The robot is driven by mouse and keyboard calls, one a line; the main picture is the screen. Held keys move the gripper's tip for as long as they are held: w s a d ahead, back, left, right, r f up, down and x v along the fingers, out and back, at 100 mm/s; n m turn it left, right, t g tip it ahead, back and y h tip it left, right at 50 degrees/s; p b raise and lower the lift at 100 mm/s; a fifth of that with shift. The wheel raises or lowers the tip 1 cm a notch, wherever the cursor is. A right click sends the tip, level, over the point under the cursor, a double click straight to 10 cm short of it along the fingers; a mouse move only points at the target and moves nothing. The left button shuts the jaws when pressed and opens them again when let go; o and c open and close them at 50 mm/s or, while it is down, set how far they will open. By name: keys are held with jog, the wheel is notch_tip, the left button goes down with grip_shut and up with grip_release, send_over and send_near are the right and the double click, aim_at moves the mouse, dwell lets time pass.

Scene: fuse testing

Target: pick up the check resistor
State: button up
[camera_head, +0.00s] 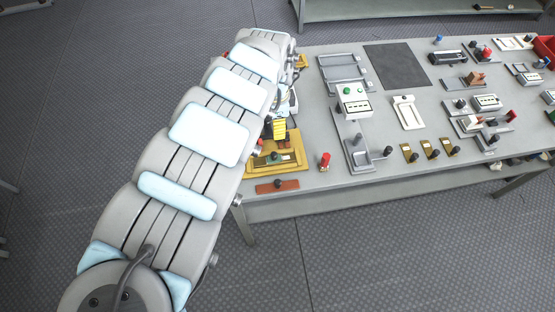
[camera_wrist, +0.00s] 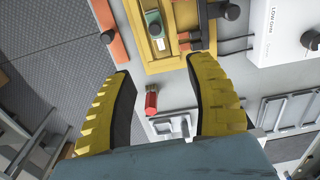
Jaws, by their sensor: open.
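A small red cylinder with a darker end (camera_head: 325,161) stands near the table's front edge. I cannot tell for certain that it is the check resistor. In the wrist view the red cylinder (camera_wrist: 151,103) appears in the gap between my two yellow fingers, nearer the left one, with no visible contact. My gripper (camera_wrist: 160,66) is open and empty, its fingers spread wide above the table. In the head view a yellow finger (camera_head: 280,129) shows over the yellow fixture, left of the red cylinder; my arm hides much of the gripper.
The yellow fixture (camera_head: 292,165) and an orange-brown bar (camera_head: 277,186) lie left of the cylinder. A grey fixture with black knobs (camera_head: 358,157) stands to its right. A white box marked LOW OHM (camera_wrist: 285,30) is at upper right.

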aim_at(274, 154)
notch_tip(274, 154, down, 12)
jog(key=shift+s+r+b, duration=0.1)
jog(key=shift+b, duration=0.9)
jog(key=shift+s+a+f+b, duration=0.1)
jog(key=shift+f+b, duration=0.05)
jog(key=shift+f, duration=0.65)
jog(key=shift+s+a+f+b, duration=0.1)
jog(key=shift+s+a+f, duration=0.05)
jog(key=shift+f, duration=0.65)
jog(key=shift+s+a+f+b, duration=0.1)
jog(key=shift+f+b, duration=0.05)
jog(key=shift+f, duration=0.65)
jog(key=shift+w+f, duration=0.1)
jog(key=shift+f, duration=0.3)
grip_shut()
